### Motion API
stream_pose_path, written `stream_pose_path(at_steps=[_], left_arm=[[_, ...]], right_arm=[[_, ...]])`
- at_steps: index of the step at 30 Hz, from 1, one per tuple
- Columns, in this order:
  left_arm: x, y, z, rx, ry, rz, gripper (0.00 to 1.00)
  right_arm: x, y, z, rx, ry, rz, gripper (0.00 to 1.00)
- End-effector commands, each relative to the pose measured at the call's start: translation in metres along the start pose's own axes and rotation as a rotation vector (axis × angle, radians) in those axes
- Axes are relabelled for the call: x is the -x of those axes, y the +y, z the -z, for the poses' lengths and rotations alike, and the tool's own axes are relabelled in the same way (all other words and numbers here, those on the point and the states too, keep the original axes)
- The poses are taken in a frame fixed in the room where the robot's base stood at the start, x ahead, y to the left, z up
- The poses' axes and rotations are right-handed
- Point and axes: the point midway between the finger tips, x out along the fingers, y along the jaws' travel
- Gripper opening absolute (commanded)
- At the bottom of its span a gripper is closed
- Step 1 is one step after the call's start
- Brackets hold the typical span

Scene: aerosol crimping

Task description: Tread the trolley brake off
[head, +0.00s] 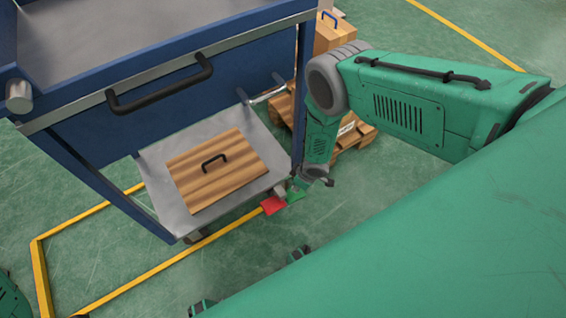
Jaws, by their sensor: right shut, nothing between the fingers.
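The blue trolley (75,147) with a grey top stands at the left. My right arm comes in from the right and bends down at the trolley's right side. My left gripper is not in view.
A wooden lid or box with a black handle (225,172) lies on the lower shelf. A black drawer handle (160,88) juts from the trolley. Yellow lines (90,212) mark the green floor.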

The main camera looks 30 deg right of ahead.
Motion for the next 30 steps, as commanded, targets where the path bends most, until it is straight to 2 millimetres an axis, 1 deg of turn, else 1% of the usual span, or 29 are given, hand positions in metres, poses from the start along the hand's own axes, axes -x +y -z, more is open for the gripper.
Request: stream_pose_path(at_steps=[1, 3, 15, 30], left_arm=[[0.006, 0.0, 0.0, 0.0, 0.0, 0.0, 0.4], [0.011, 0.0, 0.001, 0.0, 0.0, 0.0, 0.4], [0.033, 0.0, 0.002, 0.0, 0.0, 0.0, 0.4], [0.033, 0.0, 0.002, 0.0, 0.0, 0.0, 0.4]], right_arm=[[0.007, 0.0, 0.002, 0.001, 0.0, 0.0, 0.0], [0.013, 0.0, 0.003, 0.001, -0.001, 0.0, 0.0], [0.041, 0.0, 0.01, 0.0, -0.001, 0.0, 0.0], [0.04, 0.0, 0.01, 0.0, 0.0, 0.0, 0.0]])
